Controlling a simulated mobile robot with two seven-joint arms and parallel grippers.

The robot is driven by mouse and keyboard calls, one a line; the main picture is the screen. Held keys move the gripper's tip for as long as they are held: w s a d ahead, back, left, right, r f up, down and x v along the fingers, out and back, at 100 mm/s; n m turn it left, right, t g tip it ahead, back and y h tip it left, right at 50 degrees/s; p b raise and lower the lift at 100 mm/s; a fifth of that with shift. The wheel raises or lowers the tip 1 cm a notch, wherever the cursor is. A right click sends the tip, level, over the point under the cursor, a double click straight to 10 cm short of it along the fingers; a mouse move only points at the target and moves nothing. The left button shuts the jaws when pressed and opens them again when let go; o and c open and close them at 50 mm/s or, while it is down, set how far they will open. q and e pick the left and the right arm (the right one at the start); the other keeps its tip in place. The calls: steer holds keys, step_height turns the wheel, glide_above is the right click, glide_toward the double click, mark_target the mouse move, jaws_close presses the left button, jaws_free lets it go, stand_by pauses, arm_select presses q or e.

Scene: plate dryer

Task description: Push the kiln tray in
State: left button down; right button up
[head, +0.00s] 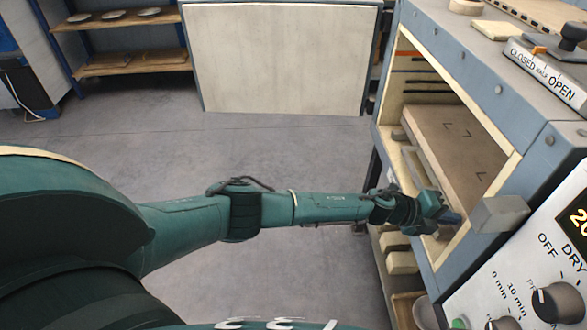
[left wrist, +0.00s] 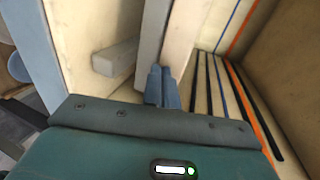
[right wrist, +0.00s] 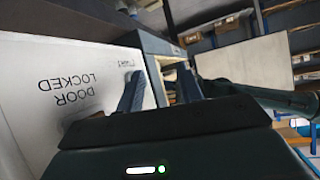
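The kiln tray (head: 458,150) is a tan slab with dark corner marks, lying inside the open kiln chamber (head: 425,75) at the right of the head view. A pale bar (head: 420,165) runs along its front side. My left gripper (head: 452,216) is at the near end of the chamber opening, by the tray's front. In the left wrist view its two blue fingers (left wrist: 163,86) are together, with nothing seen between them, close to a pale edge; contact cannot be told. My right gripper (right wrist: 160,92) has its fingers apart and empty, near a white panel.
The white panel (right wrist: 70,85) reads "DOOR LOCKED". The kiln's front frame (head: 397,100) edges the opening, and a grey block (head: 500,214) sits at its near corner. A large pale panel (head: 275,55) stands behind. The grey floor (head: 220,145) left of the kiln is clear.

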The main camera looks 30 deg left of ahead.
arm_select(q)
steer(key=shift+w+d, duration=0.2)
steer(key=shift+d, duration=0.1)
steer(key=shift+r, duration=0.1)
steer(key=shift+d+r, duration=0.1)
steer(key=shift+d+r, duration=0.1)
steer(key=shift+r, duration=0.05)
